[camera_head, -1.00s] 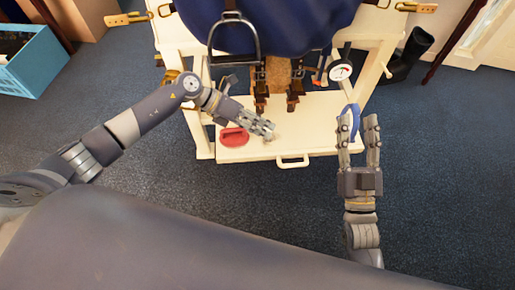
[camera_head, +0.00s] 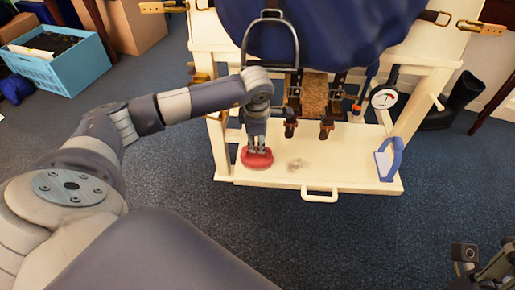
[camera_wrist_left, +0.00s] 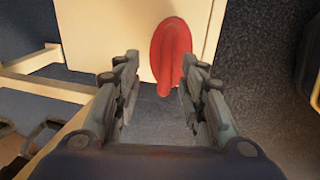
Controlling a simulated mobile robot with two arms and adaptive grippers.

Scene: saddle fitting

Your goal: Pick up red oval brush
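The red oval brush (camera_head: 257,160) lies on the left part of the cream shelf (camera_head: 345,178), near its front edge. My left gripper (camera_head: 257,150) points down right at the brush. In the left wrist view its two fingers (camera_wrist_left: 160,72) are open and apart. The red brush (camera_wrist_left: 170,48) shows there beyond and partly between the fingertips, with its raised handle toward me; I cannot tell whether a finger touches it. My right gripper (camera_head: 488,264) is only partly in view at the lower right corner, away from the shelf.
A stirrup (camera_head: 270,45) and buckled straps (camera_head: 308,105) hang above the shelf. A round gauge (camera_head: 384,97) is at the right. A blue crate (camera_head: 60,65) stands on the floor at the upper left.

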